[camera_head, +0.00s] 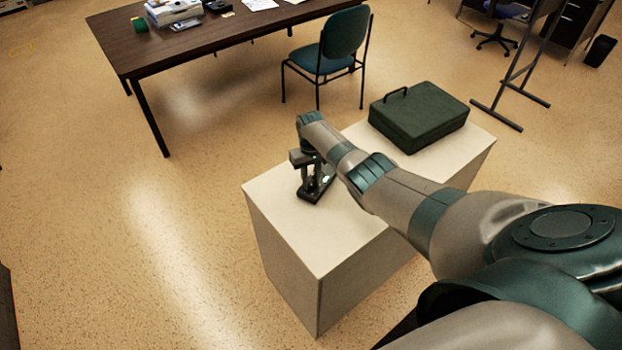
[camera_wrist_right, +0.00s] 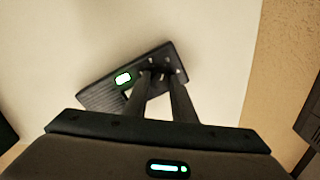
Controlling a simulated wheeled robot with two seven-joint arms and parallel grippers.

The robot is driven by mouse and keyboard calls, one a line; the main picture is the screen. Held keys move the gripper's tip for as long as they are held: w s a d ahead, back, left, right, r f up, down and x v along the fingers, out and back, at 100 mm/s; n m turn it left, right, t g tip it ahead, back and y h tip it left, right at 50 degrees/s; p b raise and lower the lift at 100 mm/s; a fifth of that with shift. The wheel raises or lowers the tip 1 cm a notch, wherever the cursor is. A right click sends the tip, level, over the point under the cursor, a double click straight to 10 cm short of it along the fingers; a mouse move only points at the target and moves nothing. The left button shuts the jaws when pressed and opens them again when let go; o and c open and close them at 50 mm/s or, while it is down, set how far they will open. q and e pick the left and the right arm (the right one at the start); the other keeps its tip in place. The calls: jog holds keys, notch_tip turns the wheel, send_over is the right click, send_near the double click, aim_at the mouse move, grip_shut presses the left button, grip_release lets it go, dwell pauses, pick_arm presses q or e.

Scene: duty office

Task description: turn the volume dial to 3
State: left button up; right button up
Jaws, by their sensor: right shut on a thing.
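A small dark radio-like device (camera_head: 314,194) with a lit green display lies flat near the left end of the pale cabinet top (camera_head: 275,195). In the right wrist view the device (camera_wrist_right: 101,92) lies tilted, with its display left of the fingers and small knobs at its upper right end. My right gripper (camera_head: 309,178) points down onto it. In the right wrist view its fingertips (camera_wrist_right: 161,76) are close together, shut on a dark dial on the device's face. The fingers mostly hide this dial, and I cannot read its setting. My left gripper is not in view.
A dark green case (camera_head: 418,115) with a handle lies on the cabinet's far right part, behind my right arm. A green chair (camera_head: 340,45) and a brown desk (camera_head: 200,35) stand beyond. The floor left of the cabinet is clear.

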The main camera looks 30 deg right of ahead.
aim_at(311, 183)
dwell(0.4)
jog(key=o, duration=1.1)
jog(key=shift+c, duration=0.2)
jog(key=shift+r, duration=0.15)
jog(key=shift+r, duration=0.45)
notch_tip(311, 183, up, 16)
jog(key=b, duration=0.2)
jog(key=shift+r, duration=0.15)
